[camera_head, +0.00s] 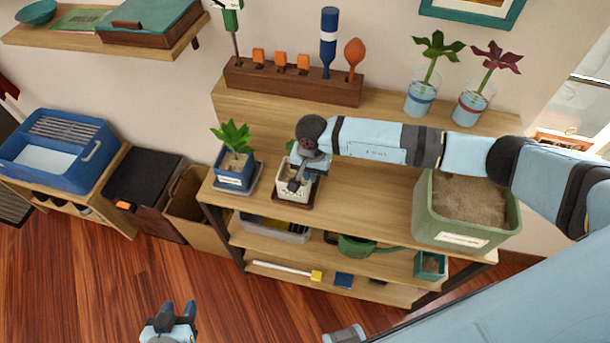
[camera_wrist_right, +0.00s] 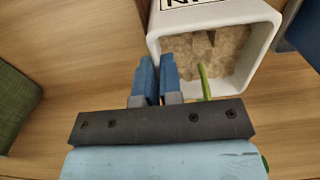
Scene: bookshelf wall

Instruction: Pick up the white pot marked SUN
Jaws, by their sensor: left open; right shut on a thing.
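The white pot (camera_head: 284,187) stands on the wooden bench top, on a dark saucer (camera_head: 309,204). It holds soil and a green plant, mostly hidden behind my right gripper (camera_head: 298,181). In the right wrist view the white pot (camera_wrist_right: 262,62) shows its soil, a green stem and part of a dark-lettered label. There my right gripper (camera_wrist_right: 158,82) has its two blue fingers closed on the pot's wall, one on either side. Whether the pot is lifted off its saucer I cannot tell. My left gripper (camera_head: 175,312) is open and empty, low over the floor.
A blue pot (camera_head: 233,180) with a plant stands close left of the white pot. A large green planter (camera_head: 467,238) of soil stands right, under my right arm. A wooden tool rack (camera_head: 290,82) and two glasses with plants (camera_head: 420,98) (camera_head: 470,108) stand behind.

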